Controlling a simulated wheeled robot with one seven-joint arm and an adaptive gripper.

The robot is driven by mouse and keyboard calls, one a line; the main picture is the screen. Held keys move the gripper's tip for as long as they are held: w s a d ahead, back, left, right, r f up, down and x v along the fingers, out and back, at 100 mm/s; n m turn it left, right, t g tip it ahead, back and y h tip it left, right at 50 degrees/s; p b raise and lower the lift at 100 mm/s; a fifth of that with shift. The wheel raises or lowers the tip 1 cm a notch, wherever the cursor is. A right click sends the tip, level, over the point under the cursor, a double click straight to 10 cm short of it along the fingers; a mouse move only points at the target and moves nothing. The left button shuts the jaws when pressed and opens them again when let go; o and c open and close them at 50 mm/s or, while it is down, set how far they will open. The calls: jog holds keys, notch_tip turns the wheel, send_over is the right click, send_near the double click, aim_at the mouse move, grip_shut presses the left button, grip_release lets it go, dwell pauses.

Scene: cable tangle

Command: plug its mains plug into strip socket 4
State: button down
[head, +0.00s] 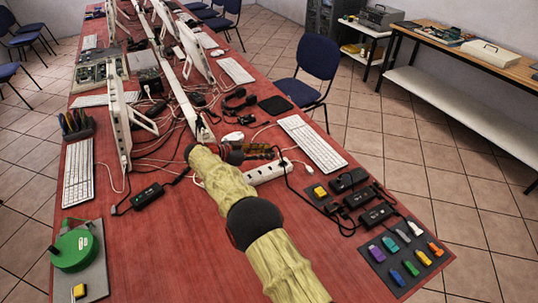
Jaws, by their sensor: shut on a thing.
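A white power strip (268,172) lies on the red table, partly hidden behind my arm. Its socket openings are too small to number from here. My arm reaches from the bottom of the head view to the middle of the table. My gripper (262,151) is at its end, just beyond the strip, low over the cables. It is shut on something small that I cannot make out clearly. I cannot pick out the mains plug for certain among the leads. A black cable (292,182) runs from near the strip toward the black power adapters at the right.
Black adapters (360,198) lie right of the strip. A mat with coloured sticks (403,255) is at the front right. A white keyboard (312,145) lies behind the strip. Monitors and tangled cables crowd the left and back. A green reel (74,249) stands front left.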

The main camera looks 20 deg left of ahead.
send_over(265, 170)
jog(key=shift+f, duration=2.3)
jog(key=shift+b, duration=1.1)
jog(key=shift+s+f+b, duration=0.1)
jog(key=shift+f+b, duration=1.15)
jog(key=shift+b, duration=0.15)
jog(key=c, duration=1.4)
grip_release()
jog(key=v, duration=1.2)
jog(key=shift+r, duration=0.1)
